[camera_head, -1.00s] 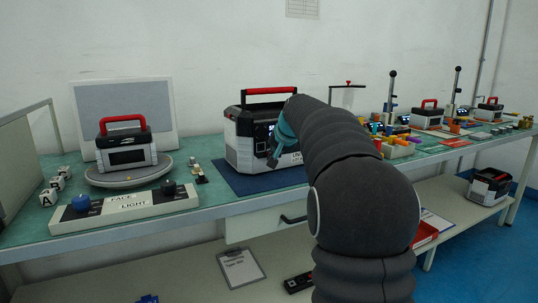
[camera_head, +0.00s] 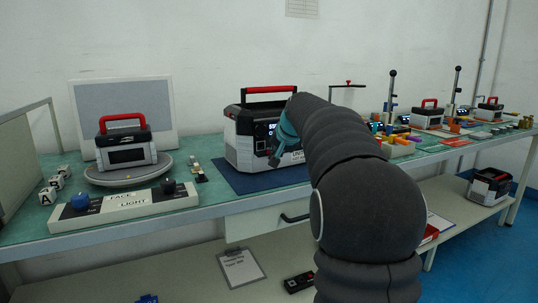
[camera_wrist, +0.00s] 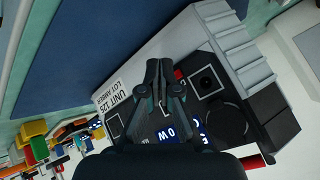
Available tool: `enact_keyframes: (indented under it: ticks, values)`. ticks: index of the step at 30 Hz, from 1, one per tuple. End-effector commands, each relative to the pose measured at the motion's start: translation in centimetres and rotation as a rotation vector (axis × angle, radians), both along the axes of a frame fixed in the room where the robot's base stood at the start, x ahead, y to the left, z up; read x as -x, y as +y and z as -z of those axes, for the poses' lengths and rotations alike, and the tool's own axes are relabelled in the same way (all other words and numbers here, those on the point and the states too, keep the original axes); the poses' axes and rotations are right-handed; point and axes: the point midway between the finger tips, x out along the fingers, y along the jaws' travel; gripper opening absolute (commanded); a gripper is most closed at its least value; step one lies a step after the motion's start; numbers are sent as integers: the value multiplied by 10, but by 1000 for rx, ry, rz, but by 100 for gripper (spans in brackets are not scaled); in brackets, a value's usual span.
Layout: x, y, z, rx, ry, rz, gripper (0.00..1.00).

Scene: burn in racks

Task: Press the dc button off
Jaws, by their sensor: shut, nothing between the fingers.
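The power unit (camera_head: 243,151) is a grey and black box with a red handle. It stands on a dark blue mat (camera_head: 232,178) on the bench. My gripper (camera_wrist: 157,66) is shut and empty, with its fingertips over or against the dark front panel (camera_wrist: 226,98) in the wrist view; I cannot tell whether they touch. A small red mark shows beside the fingertips. A square-framed dark control (camera_wrist: 207,83) lies to their right. A blue display (camera_wrist: 187,131) reading "0 W" is partly hidden by my gripper. I cannot make out which control is the dc button.
A smaller red-handled unit (camera_head: 125,150) stands on a round grey plate at the left. A control box (camera_head: 125,207) with knobs lies in front of it. Coloured blocks (camera_head: 398,147) and more units fill the bench to the right.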

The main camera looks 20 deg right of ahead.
Motion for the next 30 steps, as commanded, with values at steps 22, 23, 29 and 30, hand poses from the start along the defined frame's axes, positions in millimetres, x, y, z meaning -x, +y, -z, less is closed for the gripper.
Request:
enact_keyframes:
  ticks: [22, 23, 29, 30]
  values:
    - [43, -4, 2, 0, 0, 2, 0]
    - [45, -5, 2, 1, -1, 2, 0]
    - [58, -5, 1, 0, 1, 0, 0]
    - [59, -5, 1, 0, 1, 0, 0]
